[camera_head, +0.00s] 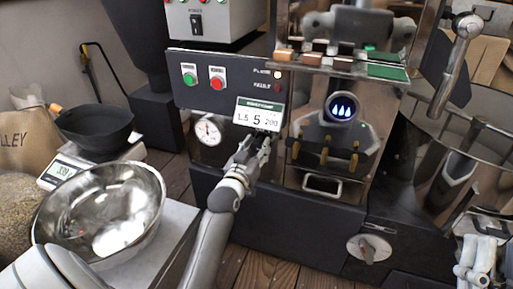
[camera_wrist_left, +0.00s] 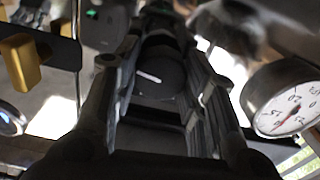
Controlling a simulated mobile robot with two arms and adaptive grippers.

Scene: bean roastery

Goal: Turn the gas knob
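The gas knob (camera_wrist_left: 168,82), dark and round with a white pointer line, shows in the left wrist view between the fingers of my left gripper (camera_wrist_left: 158,65). One finger is on each side of it, but I cannot tell whether they press on it. In the head view my left gripper (camera_head: 262,138) reaches the machine's front panel just below a white label (camera_head: 259,114) and hides the knob. My right gripper (camera_head: 475,264) is at the lower right corner, partly cut off, with its fingers unclear.
A round gauge (camera_head: 208,131) sits left of my left gripper, close to the fingers in the wrist view (camera_wrist_left: 285,98). Green (camera_head: 189,79) and red (camera_head: 217,84) buttons are above. A steel bowl (camera_head: 148,190) stands at left. A grey knob (camera_head: 369,248) is low on the machine.

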